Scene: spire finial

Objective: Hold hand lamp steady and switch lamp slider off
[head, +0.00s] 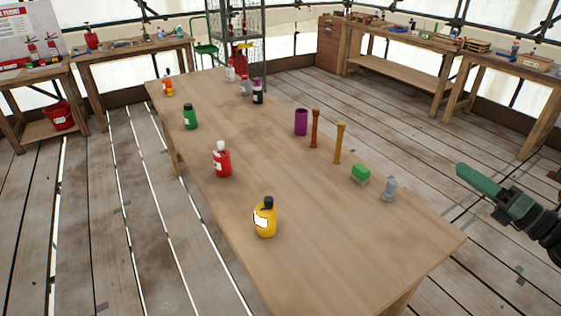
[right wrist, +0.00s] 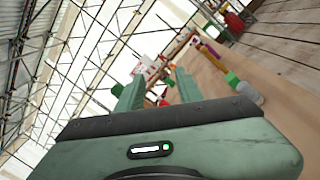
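No object on the long wooden table (head: 330,235) is clearly a hand lamp, and I see no slider. A small grey object (head: 389,190) stands near the table's right edge; it is too small to tell what it is. It also shows in the right wrist view (right wrist: 246,92). My right gripper (head: 464,172) is beyond the table's right edge, to the right of the grey object and apart from it. In the right wrist view its two green fingers (right wrist: 158,88) stand apart with nothing held between them. My left gripper is out of view.
A green block (head: 360,174), yellow post (head: 339,143), red-brown post (head: 315,129) and purple cylinder (head: 301,122) line the table's right side. Yellow (head: 265,218), red (head: 222,160) and green (head: 190,117) bottles stand on the left. The near right corner is bare.

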